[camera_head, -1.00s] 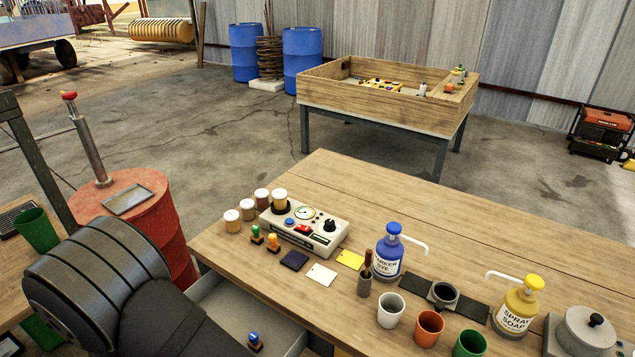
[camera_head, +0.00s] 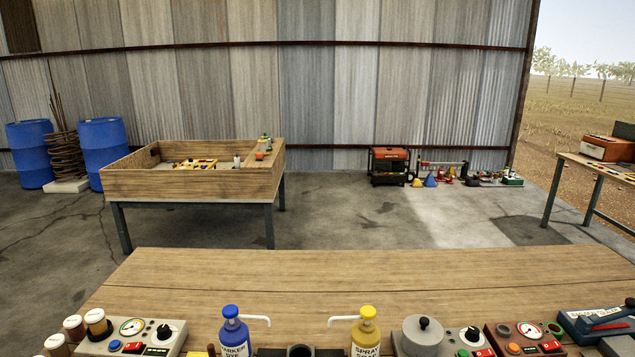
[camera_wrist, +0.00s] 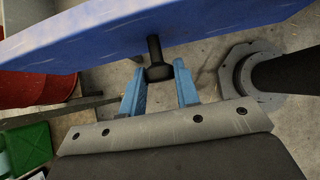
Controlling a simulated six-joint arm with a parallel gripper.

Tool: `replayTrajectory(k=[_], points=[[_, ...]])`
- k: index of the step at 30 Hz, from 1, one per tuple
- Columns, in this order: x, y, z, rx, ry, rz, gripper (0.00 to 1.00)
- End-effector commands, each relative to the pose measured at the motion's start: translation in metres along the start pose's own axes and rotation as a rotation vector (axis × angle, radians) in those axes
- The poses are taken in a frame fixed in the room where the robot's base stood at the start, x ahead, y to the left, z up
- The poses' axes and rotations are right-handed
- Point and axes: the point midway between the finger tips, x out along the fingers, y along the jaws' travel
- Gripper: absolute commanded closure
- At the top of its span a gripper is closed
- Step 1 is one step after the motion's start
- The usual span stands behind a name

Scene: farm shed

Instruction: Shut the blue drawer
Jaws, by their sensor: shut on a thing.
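The blue drawer's front (camera_wrist: 110,35) spans the top of the wrist view as a scratched blue panel. A short dark handle (camera_wrist: 155,50) stands out from it. My gripper (camera_wrist: 159,74) has its two light-blue fingers either side of the handle's dark end and is shut on it. How far the drawer stands out from the workbench cannot be seen. Neither the drawer nor my gripper shows in the head view.
The workbench top (camera_head: 300,275) carries a blue pump bottle (camera_head: 233,335), a yellow pump bottle (camera_head: 365,335) and control boxes along its near edge. In the wrist view, a red barrel (camera_wrist: 35,88) and a green container (camera_wrist: 28,145) stand at left. Concrete floor shows below.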

Motion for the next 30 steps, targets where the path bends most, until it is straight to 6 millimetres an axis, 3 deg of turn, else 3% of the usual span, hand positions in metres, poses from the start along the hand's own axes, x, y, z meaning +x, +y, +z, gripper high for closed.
replayTrajectory(k=[30], points=[[0.045, 0.0, 0.054, 0.001, -0.001, -0.001, 0.86]])
